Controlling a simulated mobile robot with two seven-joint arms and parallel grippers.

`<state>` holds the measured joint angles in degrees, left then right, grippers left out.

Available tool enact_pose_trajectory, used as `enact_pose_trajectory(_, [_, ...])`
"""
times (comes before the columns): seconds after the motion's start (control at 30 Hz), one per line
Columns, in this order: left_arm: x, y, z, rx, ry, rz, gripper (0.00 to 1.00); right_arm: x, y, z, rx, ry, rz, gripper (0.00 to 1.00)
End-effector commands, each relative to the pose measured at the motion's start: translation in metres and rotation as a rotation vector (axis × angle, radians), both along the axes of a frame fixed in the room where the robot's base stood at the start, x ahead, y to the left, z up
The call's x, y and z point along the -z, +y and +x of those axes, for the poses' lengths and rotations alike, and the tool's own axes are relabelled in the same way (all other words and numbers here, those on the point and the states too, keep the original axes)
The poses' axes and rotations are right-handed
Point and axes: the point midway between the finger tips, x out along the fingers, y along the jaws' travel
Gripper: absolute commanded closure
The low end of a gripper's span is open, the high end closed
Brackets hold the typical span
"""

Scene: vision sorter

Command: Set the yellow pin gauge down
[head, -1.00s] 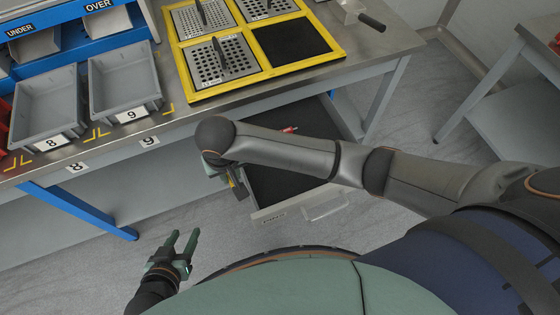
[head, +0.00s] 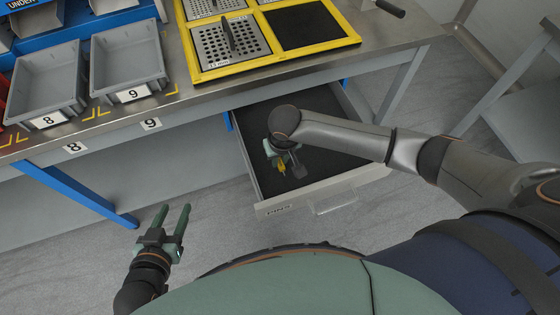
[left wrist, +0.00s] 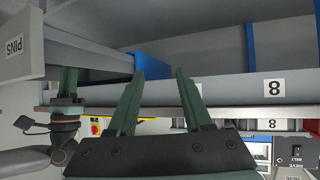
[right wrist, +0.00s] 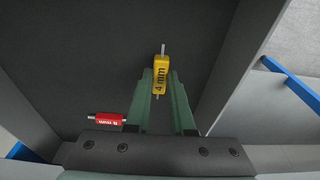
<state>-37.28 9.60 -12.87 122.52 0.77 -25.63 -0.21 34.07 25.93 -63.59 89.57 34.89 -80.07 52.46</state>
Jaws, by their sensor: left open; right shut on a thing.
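The yellow pin gauge (right wrist: 161,77), marked 4 mm with a thin metal pin at its end, is held between the fingertips of my right gripper (right wrist: 161,88). My left gripper (head: 172,222) is open and empty, out in front of the bench and left of the drawer. Its fingers also show apart in the left wrist view (left wrist: 158,95).
A red pin gauge (right wrist: 109,120) lies in the drawer beside my right gripper's fingers. Grey bins 8 (head: 48,88) and 9 (head: 128,62) stand on the bench. A yellow-framed board (head: 277,60) holds perforated plates. The drawer's walls surround my right gripper.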

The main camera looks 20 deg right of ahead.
Motion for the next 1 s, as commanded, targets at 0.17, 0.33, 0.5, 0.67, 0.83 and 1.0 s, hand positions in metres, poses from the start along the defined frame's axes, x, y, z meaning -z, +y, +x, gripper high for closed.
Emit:
enact_pose_trajectory(0.17, [-0.021, 0.0, 0.014, 0.004, -0.103, -0.002, 0.5, 0.009, 0.0, 0.0, 0.0, 0.0, -0.001, 1.0])
enact_pose_trajectory(0.33, [-0.026, 0.0, 0.016, 0.005, -0.119, -0.002, 0.5, 0.01, 0.0, 0.0, 0.0, -0.001, 0.0, 1.0])
enact_pose_trajectory(0.5, [-0.025, -0.001, 0.016, 0.006, -0.117, -0.003, 0.5, 0.01, 0.0, 0.0, 0.0, 0.0, 0.0, 1.0])
enact_pose_trajectory(0.67, [-0.024, -0.001, 0.015, 0.005, -0.113, -0.003, 0.5, 0.013, 0.0, 0.0, 0.0, -0.001, 0.0, 0.74])
enact_pose_trajectory(0.83, [-0.024, -0.001, 0.015, 0.005, -0.112, -0.002, 0.5, 0.013, 0.0, 0.0, 0.0, 0.0, -0.001, 0.55])
enact_pose_trajectory(1.0, [-0.024, -0.001, 0.015, 0.005, -0.112, -0.002, 0.5, 0.013, 0.0, 0.0, 0.0, 0.0, -0.001, 0.49])
